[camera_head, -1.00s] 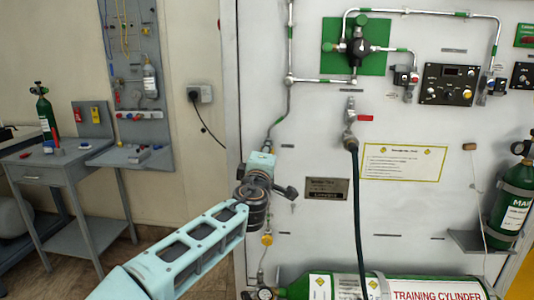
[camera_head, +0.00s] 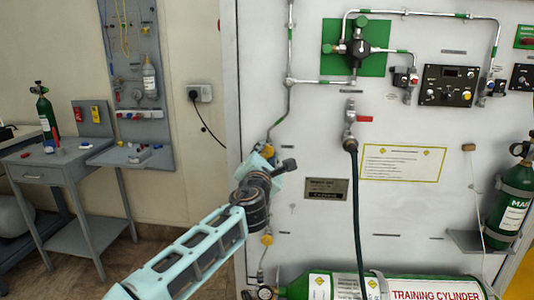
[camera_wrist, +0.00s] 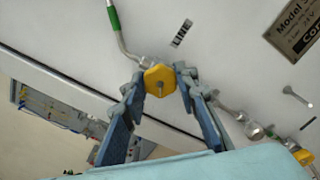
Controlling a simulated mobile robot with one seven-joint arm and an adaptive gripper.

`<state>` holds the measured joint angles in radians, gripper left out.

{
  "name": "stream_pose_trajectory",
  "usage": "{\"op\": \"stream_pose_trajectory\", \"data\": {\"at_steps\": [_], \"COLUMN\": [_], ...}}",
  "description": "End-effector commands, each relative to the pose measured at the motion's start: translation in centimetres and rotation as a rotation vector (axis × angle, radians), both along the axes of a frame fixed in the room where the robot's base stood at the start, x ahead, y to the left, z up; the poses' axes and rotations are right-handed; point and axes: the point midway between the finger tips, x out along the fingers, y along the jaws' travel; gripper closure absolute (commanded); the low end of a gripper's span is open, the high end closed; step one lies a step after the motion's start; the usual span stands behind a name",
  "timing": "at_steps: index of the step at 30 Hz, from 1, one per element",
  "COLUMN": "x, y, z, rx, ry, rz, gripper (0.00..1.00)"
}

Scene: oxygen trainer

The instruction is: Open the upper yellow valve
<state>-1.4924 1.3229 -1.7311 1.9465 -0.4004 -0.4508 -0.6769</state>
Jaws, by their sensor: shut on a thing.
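The upper yellow valve (camera_wrist: 159,80) is a knob with flat-edged sides and a pale stem at its middle, on the pipe at the panel's left side. My gripper (camera_wrist: 160,76) is shut on it, with one blue finger on each side of the knob. In the head view, the upper yellow valve (camera_head: 268,150) shows only in part, beyond my pale blue gripper. The fingertips are mostly hidden there. The lower yellow valve (camera_head: 267,239) is farther down the same panel side and also shows at the wrist view's lower right (camera_wrist: 303,158).
A red-handled tap (camera_head: 351,120) with a dark green hose (camera_head: 358,200) is to the right. A green training cylinder (camera_head: 410,287) lies along the bottom. A grey side table (camera_head: 50,173) stands at left. A metal plate (camera_head: 326,189) is beside my gripper.

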Motion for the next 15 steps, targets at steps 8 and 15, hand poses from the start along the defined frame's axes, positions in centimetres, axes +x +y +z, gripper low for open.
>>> {"op": "stream_pose_trajectory", "data": {"at_steps": [8,15], "x": [0.0,0.01], "y": [0.08,0.05], "z": [-0.02,0.01], "rx": [-0.265,-0.492], "ry": [0.01,0.017], "rz": [0.001,0.0], "gripper": [0.97,0.97]}}
